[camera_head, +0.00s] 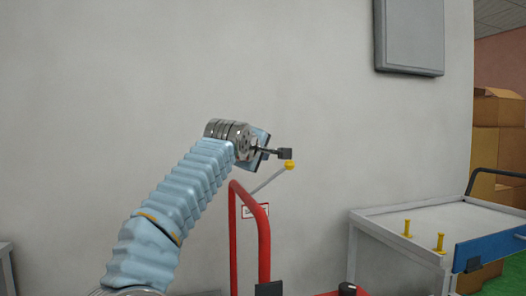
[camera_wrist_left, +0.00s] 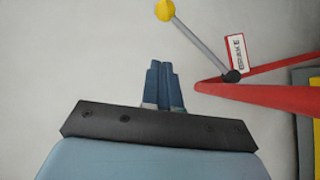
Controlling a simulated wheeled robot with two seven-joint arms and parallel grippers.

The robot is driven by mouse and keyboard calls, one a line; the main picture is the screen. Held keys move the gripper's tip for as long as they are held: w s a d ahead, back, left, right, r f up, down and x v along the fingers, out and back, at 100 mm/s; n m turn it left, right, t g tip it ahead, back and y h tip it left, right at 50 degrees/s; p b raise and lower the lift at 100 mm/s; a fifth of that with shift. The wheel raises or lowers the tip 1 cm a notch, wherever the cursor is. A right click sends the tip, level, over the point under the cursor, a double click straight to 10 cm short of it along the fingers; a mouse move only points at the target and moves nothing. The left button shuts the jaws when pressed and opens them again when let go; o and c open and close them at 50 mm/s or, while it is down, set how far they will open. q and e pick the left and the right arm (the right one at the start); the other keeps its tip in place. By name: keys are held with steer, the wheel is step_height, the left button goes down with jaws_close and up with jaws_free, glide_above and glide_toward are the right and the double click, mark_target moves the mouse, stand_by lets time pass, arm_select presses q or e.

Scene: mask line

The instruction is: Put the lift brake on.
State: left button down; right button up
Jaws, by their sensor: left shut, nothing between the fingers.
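The brake lever is a grey rod with a yellow ball knob (camera_head: 290,165), beside a red tubular frame (camera_head: 264,240) in the head view. The rod slants up and to the right from its pivot by the frame. In the left wrist view the knob (camera_wrist_left: 165,10) is at the top, and the rod runs down to a dark pivot (camera_wrist_left: 232,76) by a white label reading BRAKE (camera_wrist_left: 236,52). My left gripper (camera_head: 286,154) is shut and empty; its fingertips appear close to the knob in the head view. Its closed fingers (camera_wrist_left: 164,85) show apart from the rod in the wrist view. My right gripper is out of view.
A white-topped table (camera_head: 450,222) with yellow pegs (camera_head: 439,242) and a blue panel (camera_head: 490,246) stands at the right. Cardboard boxes (camera_head: 498,130) are behind it. A grey wall cabinet (camera_head: 409,35) hangs above. The wall area at the left is clear.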

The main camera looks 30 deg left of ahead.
arm_select(q)
steer(key=p, duration=0.2)
glide_above(270, 179)
steer(key=s+d, duration=0.1)
steer(key=s, duration=0.2)
steer(key=shift+w+d+f, duration=0.55)
steer(key=shift+w+f, duration=0.2)
steer(key=shift+w, duration=0.1)
steer(key=shift+w+d+f, duration=0.55)
steer(key=shift+w+f, duration=0.15)
steer(key=shift+w, duration=0.1)
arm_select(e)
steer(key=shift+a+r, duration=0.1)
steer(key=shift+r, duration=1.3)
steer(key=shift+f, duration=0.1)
